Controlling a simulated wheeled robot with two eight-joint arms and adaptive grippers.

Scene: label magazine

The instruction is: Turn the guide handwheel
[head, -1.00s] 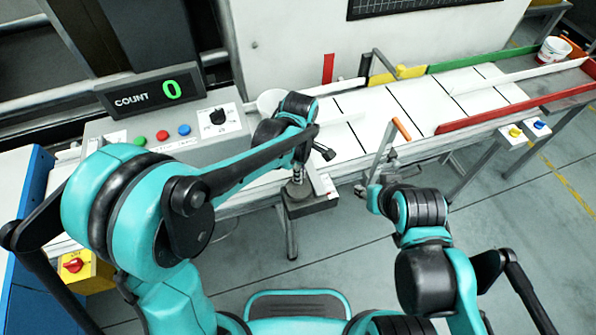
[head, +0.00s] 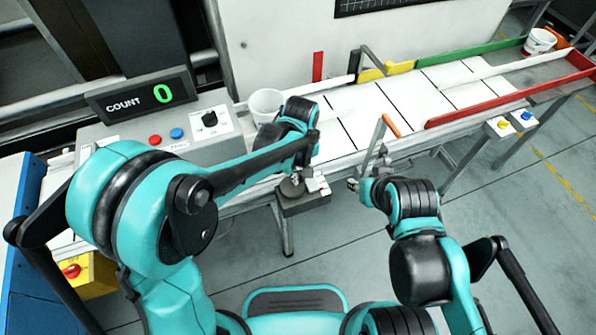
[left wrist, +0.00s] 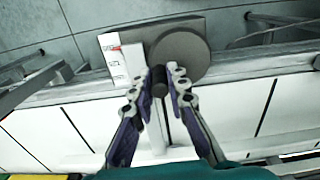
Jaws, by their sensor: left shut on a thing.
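The guide handwheel is a dark grey disc (head: 291,187) on a small block at the front edge of the conveyor. In the left wrist view the disc (left wrist: 183,55) lies just past my fingertips, with a short dark upright handle (left wrist: 160,88) at its near side. My left gripper (left wrist: 160,74) is shut on that handle, one finger on each side. In the head view my left arm partly hides the gripper and wheel. My right gripper (head: 358,186) hangs in front of the conveyor, away from the wheel; its fingers are too small to judge.
A white scale block with red marks (left wrist: 120,62) stands beside the wheel. A white cup (head: 266,104) stands behind my left wrist. The counter (head: 140,96) reads 0. Red rail (head: 480,113) edges the conveyor.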

